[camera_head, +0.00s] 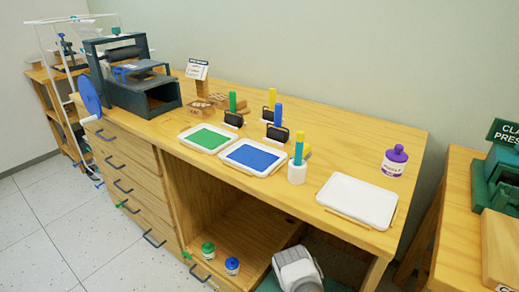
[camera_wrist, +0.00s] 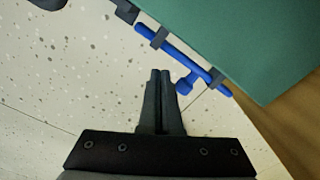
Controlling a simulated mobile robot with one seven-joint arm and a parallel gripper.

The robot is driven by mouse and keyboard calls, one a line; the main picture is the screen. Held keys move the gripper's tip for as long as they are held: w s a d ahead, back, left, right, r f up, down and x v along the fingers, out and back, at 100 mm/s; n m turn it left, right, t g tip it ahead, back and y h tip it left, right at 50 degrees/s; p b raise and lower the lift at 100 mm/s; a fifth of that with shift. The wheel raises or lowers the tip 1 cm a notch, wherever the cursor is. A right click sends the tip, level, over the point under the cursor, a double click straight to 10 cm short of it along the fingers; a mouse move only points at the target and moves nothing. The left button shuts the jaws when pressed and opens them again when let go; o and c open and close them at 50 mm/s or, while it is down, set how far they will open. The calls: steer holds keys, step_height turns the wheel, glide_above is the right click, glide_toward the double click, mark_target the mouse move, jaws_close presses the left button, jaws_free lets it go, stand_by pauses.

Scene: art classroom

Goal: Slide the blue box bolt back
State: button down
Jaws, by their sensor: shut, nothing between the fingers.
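In the wrist view a teal box (camera_wrist: 255,45) fills the upper right. A blue bolt (camera_wrist: 187,53) lies along its edge, a straight rod held in dark brackets (camera_wrist: 159,38). A short blue handle with a rounded end (camera_wrist: 184,86) sticks out from the rod near its lower right part. My gripper (camera_wrist: 160,73) is shut and empty. Its fingertips appear just left of the handle and below the rod in the picture, with a visible gap. The depth between them is hard to tell. I cannot make out the bolt in the head view.
The wooden workbench (camera_head: 410,135) holds a press (camera_head: 125,80), a green tray (camera_head: 204,138), a blue tray (camera_head: 252,156), a white tray (camera_head: 357,200) and a purple-capped bottle (camera_head: 394,161). Two small jars (camera_head: 232,266) stand on its lower shelf. Speckled floor (camera_head: 35,215) is clear at left.

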step_height(320, 180, up, 4)
steer(key=p, duration=0.3)
steer(key=shift+r+p, duration=0.25)
steer(key=shift+p, duration=0.05)
